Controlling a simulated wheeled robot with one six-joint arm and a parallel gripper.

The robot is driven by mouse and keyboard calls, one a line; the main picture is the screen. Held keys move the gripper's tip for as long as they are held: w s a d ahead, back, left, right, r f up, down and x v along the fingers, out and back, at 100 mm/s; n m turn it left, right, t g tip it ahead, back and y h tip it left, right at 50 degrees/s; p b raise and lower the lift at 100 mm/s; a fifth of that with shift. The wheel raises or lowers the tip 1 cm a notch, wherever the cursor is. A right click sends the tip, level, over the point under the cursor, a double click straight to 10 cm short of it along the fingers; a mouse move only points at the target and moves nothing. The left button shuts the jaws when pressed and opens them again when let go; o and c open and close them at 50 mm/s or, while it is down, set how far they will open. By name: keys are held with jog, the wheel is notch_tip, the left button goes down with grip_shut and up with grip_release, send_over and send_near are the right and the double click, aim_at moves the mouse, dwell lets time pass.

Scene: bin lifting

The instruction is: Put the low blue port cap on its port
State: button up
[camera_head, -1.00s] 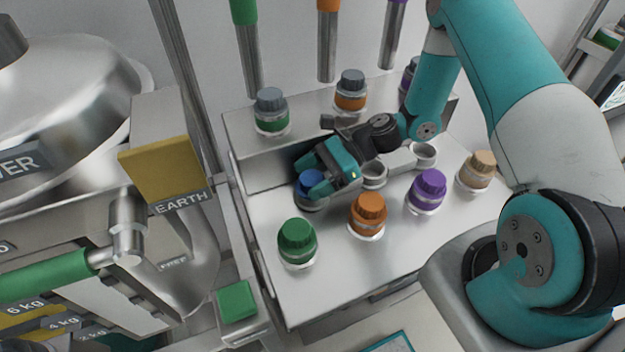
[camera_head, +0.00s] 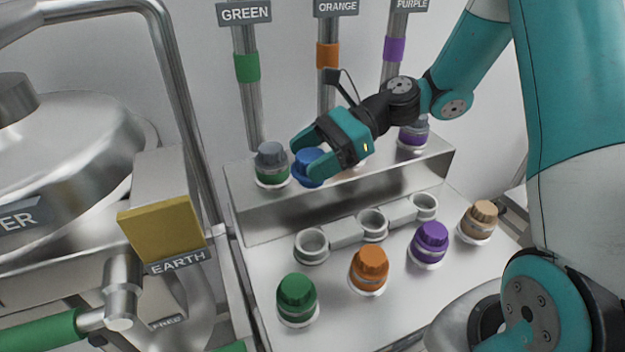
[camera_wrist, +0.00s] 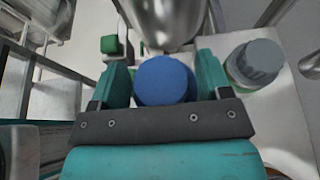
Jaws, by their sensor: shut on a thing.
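The blue cap (camera_head: 308,167) is between the teal fingers of my gripper (camera_head: 308,160), which is shut on it. It is held up at about the height of the raised back ledge, just right of the green-banded jar with a grey cap. In the wrist view the blue cap (camera_wrist: 164,81) sits between the two fingers. Three open ring-shaped ports stand in a row on the lower bench: a left one (camera_head: 312,246), a middle one (camera_head: 372,223) and a right one (camera_head: 423,206). All three look empty.
Green (camera_head: 297,299), orange (camera_head: 369,269), purple (camera_head: 430,243) and tan (camera_head: 480,221) capped jars stand along the front of the bench. The grey-capped jar (camera_head: 271,165) stands on the ledge close to my gripper. Labelled pipes rise behind. A yellow EARTH block (camera_head: 165,218) is at the left.

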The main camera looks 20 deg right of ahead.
aim_at(312, 155)
jog(key=shift+r+p, duration=0.55)
jog(key=shift+r, duration=0.4)
jog(key=shift+r+p, duration=2.9)
jog(key=shift+p, duration=1.1)
jog(key=shift+f, duration=0.1)
